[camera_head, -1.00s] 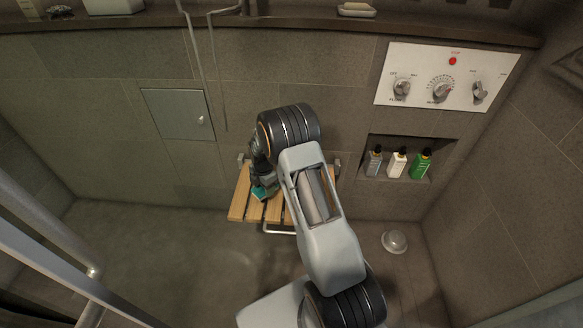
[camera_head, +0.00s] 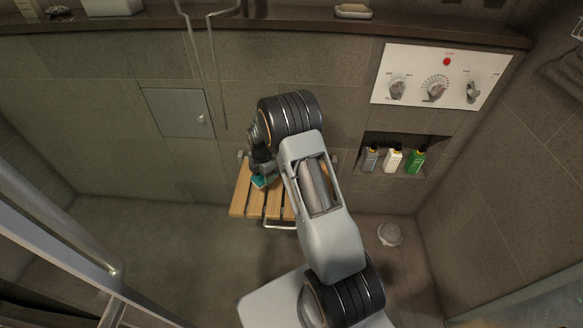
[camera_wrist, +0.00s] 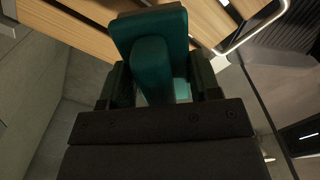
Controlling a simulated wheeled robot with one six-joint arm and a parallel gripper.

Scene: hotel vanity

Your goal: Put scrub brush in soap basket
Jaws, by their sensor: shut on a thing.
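The teal scrub brush (camera_wrist: 150,28) is between the jaws of my gripper (camera_wrist: 160,84) in the wrist view. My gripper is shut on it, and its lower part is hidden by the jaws. In the head view the brush shows as a small teal patch (camera_head: 264,182) below my gripper (camera_head: 262,170), over the wooden slatted seat. I cannot tell how large the gap to the slats is. No soap basket is clearly recognisable; a small pale dish (camera_head: 353,12) sits on the upper ledge.
The slatted seat (camera_head: 240,206) is fixed to the tiled wall. Several bottles (camera_head: 393,158) stand in a niche to the right, below a control panel (camera_head: 441,76). Pipes (camera_head: 207,60) run down the wall. A glass door frame (camera_head: 55,235) is at left.

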